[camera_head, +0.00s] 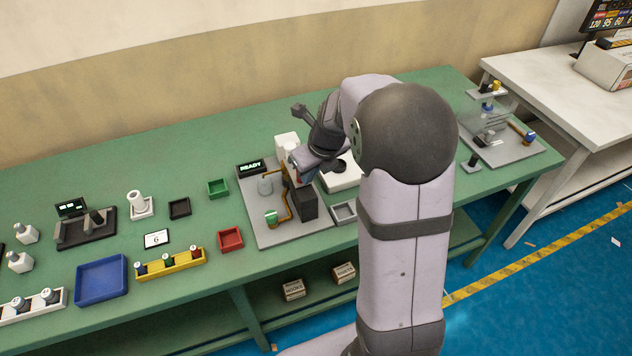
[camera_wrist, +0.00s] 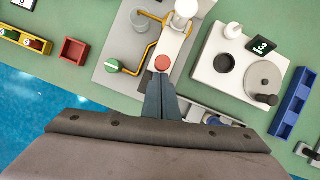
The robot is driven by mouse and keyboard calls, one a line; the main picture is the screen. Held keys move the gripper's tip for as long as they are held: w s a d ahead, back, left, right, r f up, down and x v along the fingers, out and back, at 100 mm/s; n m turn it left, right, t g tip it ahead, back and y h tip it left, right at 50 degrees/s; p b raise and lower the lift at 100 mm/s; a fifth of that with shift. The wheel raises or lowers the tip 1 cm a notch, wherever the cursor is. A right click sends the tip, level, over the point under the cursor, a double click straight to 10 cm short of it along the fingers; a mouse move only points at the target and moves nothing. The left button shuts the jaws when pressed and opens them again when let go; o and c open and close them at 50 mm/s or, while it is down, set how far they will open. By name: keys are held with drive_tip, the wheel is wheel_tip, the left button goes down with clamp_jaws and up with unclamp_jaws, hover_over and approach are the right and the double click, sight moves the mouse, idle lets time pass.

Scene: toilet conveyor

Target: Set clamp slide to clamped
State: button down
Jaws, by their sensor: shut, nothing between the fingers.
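The grey fixture plate (camera_head: 262,236) carries a white toilet-like part, brass pipes (camera_head: 286,208) and a green-topped knob (camera_head: 271,217). In the wrist view a round red knob (camera_wrist: 163,63) sits on a pale bar beside the brass pipe (camera_wrist: 146,58); I cannot tell for certain whether this is the clamp slide. My gripper (camera_wrist: 160,82) is shut and empty, its dark fingertips just below the red knob in the picture. I cannot tell whether they touch. In the head view my arm partly hides the gripper and the right side of the fixture.
A display (camera_head: 250,168) reading READY stands at the plate's back. A white unit (camera_wrist: 232,68) with a black ring and a grey disc lies to the right. A red tray (camera_head: 230,239) and a green tray (camera_head: 217,188) stand left. Bare green bench lies behind.

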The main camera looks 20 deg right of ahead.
drive_tip(key=shift+w+r, duration=0.15)
drive_tip(key=shift+w, duration=0.05)
drive_tip(key=s+d+r+b, duration=0.1)
drive_tip(key=s+d+r, duration=0.1)
drive_tip(key=s+r, duration=0.6)
drive_tip(key=shift+r, duration=0.5)
idle(0.7)
